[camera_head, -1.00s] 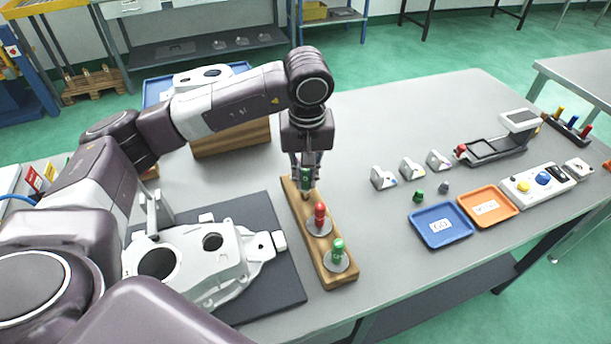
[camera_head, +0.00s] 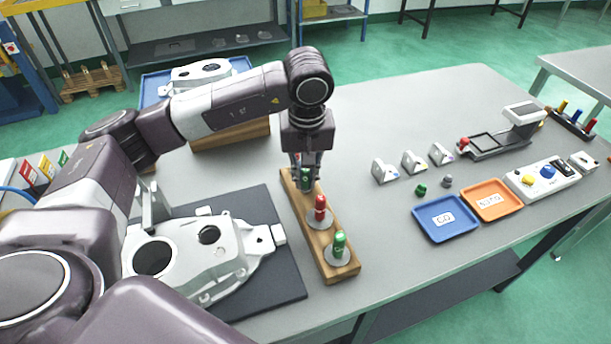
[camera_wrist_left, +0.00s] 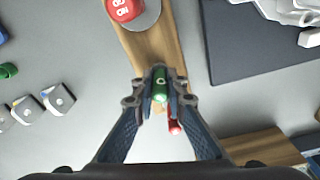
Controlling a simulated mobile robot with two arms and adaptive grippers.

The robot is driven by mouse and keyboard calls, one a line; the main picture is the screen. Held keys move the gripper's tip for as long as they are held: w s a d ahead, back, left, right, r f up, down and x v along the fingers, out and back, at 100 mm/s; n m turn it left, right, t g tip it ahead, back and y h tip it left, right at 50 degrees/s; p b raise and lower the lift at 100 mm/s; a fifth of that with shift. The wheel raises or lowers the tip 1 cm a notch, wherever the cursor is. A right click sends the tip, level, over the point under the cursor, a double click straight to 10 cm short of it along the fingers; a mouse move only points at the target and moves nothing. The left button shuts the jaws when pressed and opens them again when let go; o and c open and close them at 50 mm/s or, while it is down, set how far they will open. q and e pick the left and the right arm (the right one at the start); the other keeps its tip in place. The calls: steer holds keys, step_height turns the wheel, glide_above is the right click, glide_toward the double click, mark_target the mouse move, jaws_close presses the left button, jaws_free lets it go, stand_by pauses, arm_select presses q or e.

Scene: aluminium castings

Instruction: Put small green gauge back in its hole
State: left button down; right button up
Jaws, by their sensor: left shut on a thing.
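My left gripper (camera_head: 305,175) is shut on the small green gauge (camera_head: 305,182), at the far end of the wooden gauge block (camera_head: 328,252). In the left wrist view the green gauge (camera_wrist_left: 160,84) stands between the fingertips (camera_wrist_left: 158,92), over the block's wood (camera_wrist_left: 150,48). A red piece (camera_wrist_left: 174,127) shows just beyond it. The hole and the gauge's lower end are hidden, so I cannot tell whether it is in. A red gauge (camera_head: 320,207) and a larger green gauge (camera_head: 339,245) stand upright in the block. My right gripper is not in view.
A white casting (camera_head: 190,258) lies on a dark mat (camera_head: 285,285) left of the block. Several small grey blocks (camera_head: 413,162), a blue tray (camera_head: 446,235) and an orange tray (camera_head: 491,210) lie to the right.

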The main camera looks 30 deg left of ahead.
arm_select(q)
steer(key=shift+f, duration=0.3)
steer(key=c, duration=1.9)
jaws_free()
steer(key=shift+r, duration=0.1)
steer(key=r, duration=0.8)
steer(key=s+r, duration=0.1)
steer(key=r, duration=0.3)
steer(key=shift+s+d, duration=0.1)
steer(key=shift+d, duration=0.3)
